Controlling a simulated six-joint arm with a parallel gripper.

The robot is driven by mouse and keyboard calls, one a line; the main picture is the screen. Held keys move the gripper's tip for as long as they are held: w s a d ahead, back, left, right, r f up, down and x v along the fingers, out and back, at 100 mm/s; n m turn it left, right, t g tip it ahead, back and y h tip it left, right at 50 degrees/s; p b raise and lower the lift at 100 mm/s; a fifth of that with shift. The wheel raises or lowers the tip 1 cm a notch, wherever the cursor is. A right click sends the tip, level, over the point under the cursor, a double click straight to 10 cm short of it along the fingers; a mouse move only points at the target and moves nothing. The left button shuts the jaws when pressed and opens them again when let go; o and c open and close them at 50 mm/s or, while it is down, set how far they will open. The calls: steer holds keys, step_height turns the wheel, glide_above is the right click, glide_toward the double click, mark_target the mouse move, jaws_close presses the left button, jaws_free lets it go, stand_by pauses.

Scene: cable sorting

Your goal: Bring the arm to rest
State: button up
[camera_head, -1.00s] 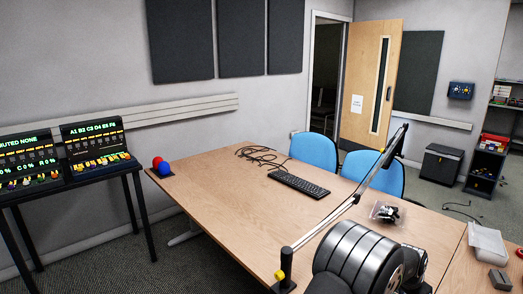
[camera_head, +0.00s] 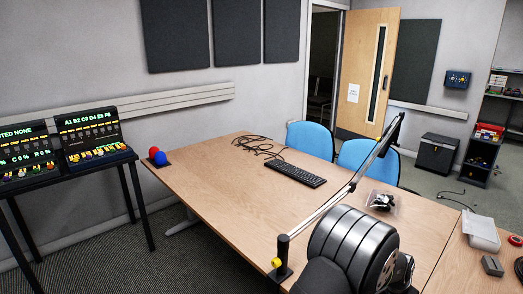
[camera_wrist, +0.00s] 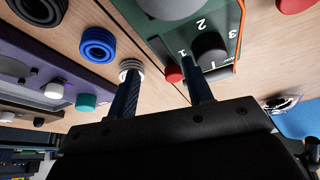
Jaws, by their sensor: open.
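My gripper (camera_wrist: 160,68) is open in the wrist view, its two dark fingers apart with nothing held between them. A dark green board (camera_wrist: 156,43) marked 1, 2 and 3 lies beyond the fingertips, with a black round part on it. A red round part (camera_wrist: 173,73) shows between the fingers. A small white coil (camera_wrist: 131,66) is by the left fingertip; I cannot tell whether they touch. A blue coil (camera_wrist: 98,45) and a black coil (camera_wrist: 38,10) lie farther left. In the head view my dark arm link fills the bottom right; my gripper is out of sight there.
A purple panel (camera_wrist: 20,62) with knobs is left in the wrist view. In the head view, the wooden table (camera_head: 220,190) has clear room at centre left. A keyboard (camera_head: 295,174), black cables (camera_head: 262,148), a clear bag (camera_head: 382,201) and a slanted boom (camera_head: 340,195) are around it.

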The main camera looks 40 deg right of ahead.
steer(key=w+v, duration=0.1)
steer(key=v, duration=1.4)
steer(key=shift+d+r+n, duration=0.15)
steer(key=shift+d+n, duration=0.15)
steer(key=o, duration=1.2)
steer(key=shift+c, duration=0.2)
steer(key=w+d+r+n+g+y, duration=0.2)
steer(key=w+d+r+g, duration=0.1)
steer(key=w+d+r, duration=0.3)
steer(key=x, duration=1)
steer(key=shift+d, duration=0.2)
